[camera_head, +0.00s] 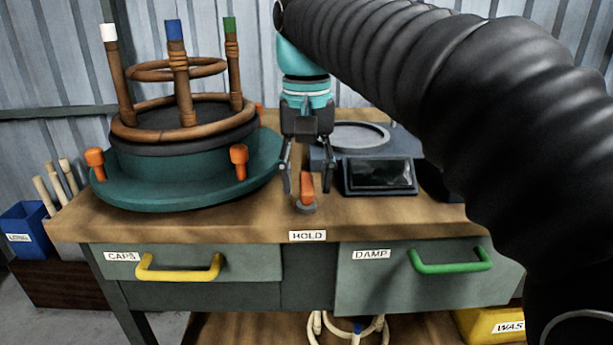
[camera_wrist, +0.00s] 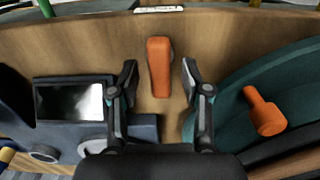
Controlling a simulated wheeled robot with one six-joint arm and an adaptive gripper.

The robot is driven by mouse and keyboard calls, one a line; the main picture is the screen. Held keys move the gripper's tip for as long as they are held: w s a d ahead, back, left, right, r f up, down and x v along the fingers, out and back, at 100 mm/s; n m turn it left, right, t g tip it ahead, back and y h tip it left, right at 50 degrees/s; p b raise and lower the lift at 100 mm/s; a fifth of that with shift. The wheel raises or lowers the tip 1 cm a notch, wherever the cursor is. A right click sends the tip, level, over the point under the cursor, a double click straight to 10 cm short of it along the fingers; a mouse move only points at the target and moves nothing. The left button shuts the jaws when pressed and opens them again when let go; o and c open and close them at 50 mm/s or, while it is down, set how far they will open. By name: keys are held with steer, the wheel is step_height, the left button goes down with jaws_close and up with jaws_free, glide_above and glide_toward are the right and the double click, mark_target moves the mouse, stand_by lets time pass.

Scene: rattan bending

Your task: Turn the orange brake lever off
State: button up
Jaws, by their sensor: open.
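The orange brake lever (camera_head: 307,188) stands on a small grey base at the front edge of the wooden bench, above the HOLD label (camera_head: 307,236). My gripper (camera_head: 307,192) is directly at the lever, with one finger on each side of it in the head view. In the wrist view the lever (camera_wrist: 159,66) lies between the two fingertips of my open gripper (camera_wrist: 158,72), with a visible gap on both sides. The lever's base is hidden in the wrist view.
A teal turntable (camera_head: 190,195) with a rattan frame (camera_head: 180,90) and orange clamps (camera_head: 239,160) stands left of the lever. A dark scale with a screen (camera_head: 379,175) stands close on the right. Drawers with a yellow handle (camera_head: 180,273) and a green handle (camera_head: 450,266) are below.

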jaws_close()
